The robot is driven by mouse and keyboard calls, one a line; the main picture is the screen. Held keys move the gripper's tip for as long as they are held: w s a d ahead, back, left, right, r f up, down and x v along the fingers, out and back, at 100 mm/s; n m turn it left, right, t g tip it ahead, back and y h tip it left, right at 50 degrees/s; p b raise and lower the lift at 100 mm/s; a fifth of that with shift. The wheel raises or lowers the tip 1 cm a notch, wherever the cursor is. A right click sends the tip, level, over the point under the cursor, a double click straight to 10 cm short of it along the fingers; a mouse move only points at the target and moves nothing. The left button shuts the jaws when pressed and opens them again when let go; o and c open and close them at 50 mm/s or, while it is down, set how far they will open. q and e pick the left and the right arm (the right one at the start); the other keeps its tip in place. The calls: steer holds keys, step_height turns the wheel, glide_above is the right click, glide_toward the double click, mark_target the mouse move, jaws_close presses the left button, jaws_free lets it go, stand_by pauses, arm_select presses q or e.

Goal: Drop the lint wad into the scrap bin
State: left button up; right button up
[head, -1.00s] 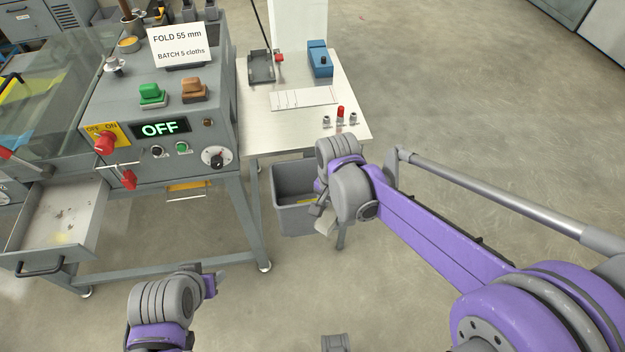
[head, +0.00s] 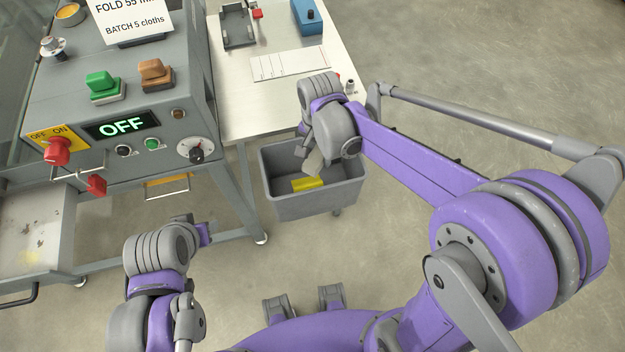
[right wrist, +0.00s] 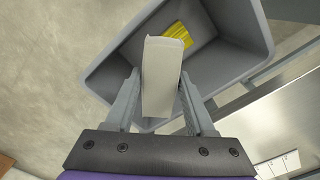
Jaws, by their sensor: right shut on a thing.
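The lint wad (head: 314,162), a pale grey-beige block, is in my right gripper (head: 306,145). In the right wrist view the wad (right wrist: 161,78) sits between the two grey fingers, which are shut on it. The grey scrap bin (head: 318,204) stands on the floor beside the table. The wad is over the bin's opening in both views, and the bin's wall (right wrist: 112,72) surrounds it in the wrist view. My left gripper (head: 197,228) is low at the left, away from the bin; its fingers are too unclear to judge.
A yellow piece (head: 307,184) lies inside the bin. The white table (head: 240,115) is just behind it. The grey machine (head: 110,100), reading OFF, stands to the left with an open drawer (head: 35,225). The floor right of the bin is clear.

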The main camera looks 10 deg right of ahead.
steer(key=shift+f+b, duration=0.6)
steer(key=shift+f, duration=0.8)
arm_select(q)
steer(key=shift+s+f, duration=0.25)
steer(key=shift+f, duration=0.8)
arm_select(e)
steer(key=shift+w, duration=0.1)
steer(key=o, duration=1.4)
arm_select(q)
steer(key=shift+w+r+p, duration=0.2)
steer(key=shift+r+p, duration=0.3)
steer(key=shift+r, duration=0.1)
arm_select(e)
step_height(320, 180, up, 11)
steer(key=shift+f, duration=0.1)
